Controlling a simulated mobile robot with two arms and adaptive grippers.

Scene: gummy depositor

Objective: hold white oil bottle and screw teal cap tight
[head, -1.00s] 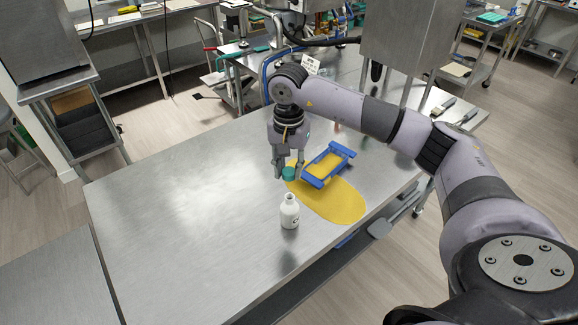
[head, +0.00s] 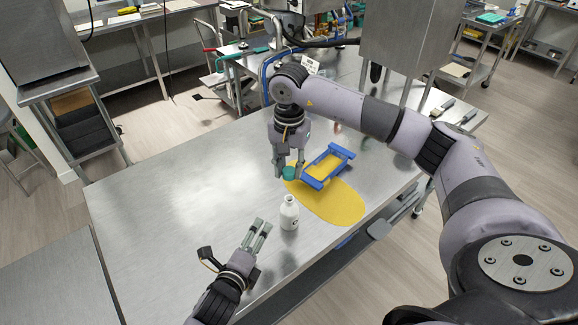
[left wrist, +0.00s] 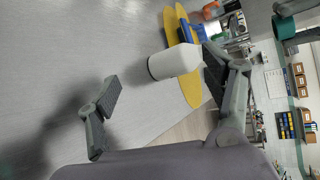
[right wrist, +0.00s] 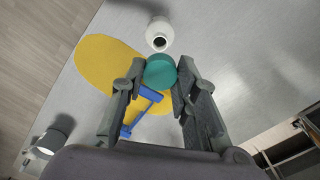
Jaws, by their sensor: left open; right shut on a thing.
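The white oil bottle (head: 289,214) stands upright and uncapped on the steel table. Its open mouth shows in the right wrist view (right wrist: 160,42). The teal cap (head: 288,173) is held between the fingertips of my right gripper (head: 289,170), above and slightly behind the bottle. In the right wrist view the cap (right wrist: 160,71) sits between the two fingers. My left gripper (head: 259,236) is open and empty, to the left and front of the bottle. In the left wrist view the bottle (left wrist: 174,62) lies ahead, nearer the right finger, apart from the left one.
A yellow oval mat (head: 338,207) lies right of the bottle. The steel table (head: 160,200) is clear on the left. A metal machine housing (head: 405,45) stands at the back right.

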